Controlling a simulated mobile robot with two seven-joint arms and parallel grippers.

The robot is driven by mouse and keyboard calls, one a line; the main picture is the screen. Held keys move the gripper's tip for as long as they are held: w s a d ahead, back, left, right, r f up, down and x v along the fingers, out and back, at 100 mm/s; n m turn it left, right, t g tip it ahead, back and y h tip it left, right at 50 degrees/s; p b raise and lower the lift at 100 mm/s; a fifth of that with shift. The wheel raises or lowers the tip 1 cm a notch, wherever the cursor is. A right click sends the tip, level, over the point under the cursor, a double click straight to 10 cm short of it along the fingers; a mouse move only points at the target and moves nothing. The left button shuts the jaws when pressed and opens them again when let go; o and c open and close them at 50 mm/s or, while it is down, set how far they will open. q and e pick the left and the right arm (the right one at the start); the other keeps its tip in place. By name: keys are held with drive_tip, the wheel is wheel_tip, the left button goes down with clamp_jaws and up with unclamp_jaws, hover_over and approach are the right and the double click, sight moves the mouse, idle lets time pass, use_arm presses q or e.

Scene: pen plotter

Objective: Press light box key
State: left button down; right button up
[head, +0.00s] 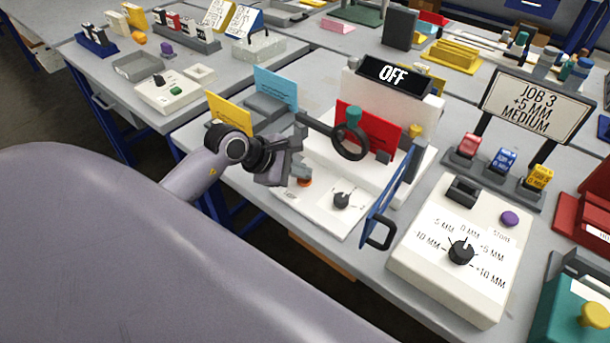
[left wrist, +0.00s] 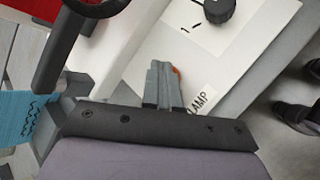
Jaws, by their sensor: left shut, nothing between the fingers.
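The light box (head: 428,130) is a white upright panel on a white base, and a black sign on its top reads OFF (head: 394,73). An orange key (head: 305,183) sits on the base's front left. My left gripper (head: 302,173) is shut and empty, with its fingertips right at the key. In the left wrist view the shut fingers (left wrist: 163,75) cover most of the orange key (left wrist: 177,72), beside the printed word LAMP (left wrist: 199,104). I cannot tell whether they touch it. My right gripper is not in view.
A black dial (head: 341,200) is right of the key. A black ring (head: 350,139) and a red card (head: 368,128) stand just behind. A blue framed panel (head: 386,197) stands upright at right. A control box (head: 455,285) with a dial is further right.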

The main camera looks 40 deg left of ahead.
sight(301, 181)
use_arm(q)
drive_tip(key=shift+r+p, duration=2.1)
drive_tip(key=shift+r, duration=0.95)
